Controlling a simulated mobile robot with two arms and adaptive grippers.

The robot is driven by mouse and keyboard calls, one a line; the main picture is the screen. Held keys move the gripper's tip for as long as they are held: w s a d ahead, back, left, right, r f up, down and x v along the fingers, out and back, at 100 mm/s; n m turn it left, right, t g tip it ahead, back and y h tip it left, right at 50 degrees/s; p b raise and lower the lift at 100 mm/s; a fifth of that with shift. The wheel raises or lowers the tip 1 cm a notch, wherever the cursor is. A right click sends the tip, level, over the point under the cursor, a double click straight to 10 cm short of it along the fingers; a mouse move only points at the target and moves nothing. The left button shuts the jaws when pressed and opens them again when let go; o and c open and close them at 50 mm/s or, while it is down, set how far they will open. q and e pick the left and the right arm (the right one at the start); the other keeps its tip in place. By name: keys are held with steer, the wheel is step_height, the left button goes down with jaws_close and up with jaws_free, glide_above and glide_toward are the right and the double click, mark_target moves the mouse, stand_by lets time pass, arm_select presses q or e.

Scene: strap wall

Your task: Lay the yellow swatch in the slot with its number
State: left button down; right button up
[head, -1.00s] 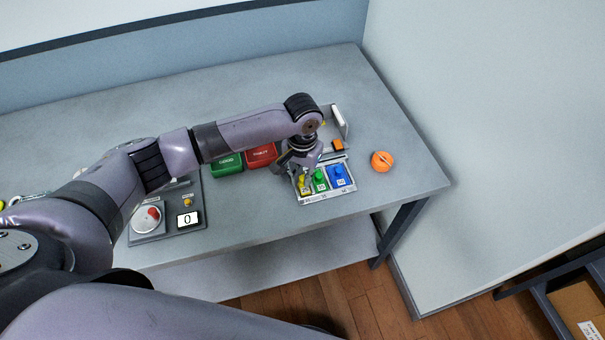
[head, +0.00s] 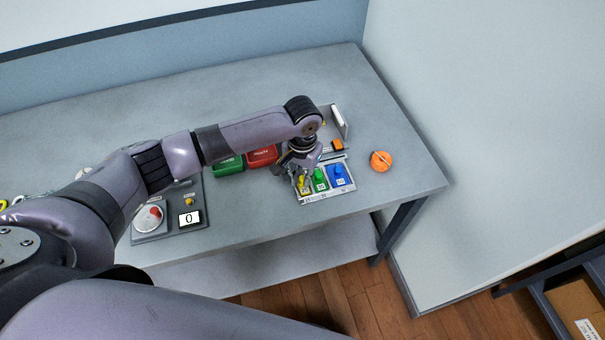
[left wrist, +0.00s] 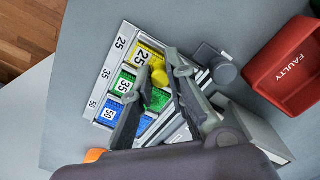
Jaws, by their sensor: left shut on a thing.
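The yellow swatch (left wrist: 149,54) bears a 25 label and a round yellow knob. It lies in line with the slot marked 25 at the end of the grey slot tray (left wrist: 108,58); I cannot tell if it is fully down. My left gripper (left wrist: 157,72) is shut on its knob, with a finger on each side. In the head view the left gripper (head: 300,176) is over the tray's left end, partly hiding the yellow swatch (head: 304,188). A green swatch (head: 320,180) lies by 35 and a blue swatch (head: 339,176) by 50. My right gripper is out of view.
A red FAULTY bin (head: 262,156) and a green bin (head: 228,166) stand left of the tray. An orange ball-like object (head: 381,161) lies to its right. A panel with a red button (head: 154,212) and a display is farther left. The table's front edge is close to the tray.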

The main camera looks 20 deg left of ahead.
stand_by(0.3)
arm_select(q)
steer(key=c, duration=1.5)
jaws_free()
steer(key=o, duration=0.4)
step_height(320, 180, up, 6)
steer(key=p, duration=0.7)
steer(key=shift+p, duration=0.35)
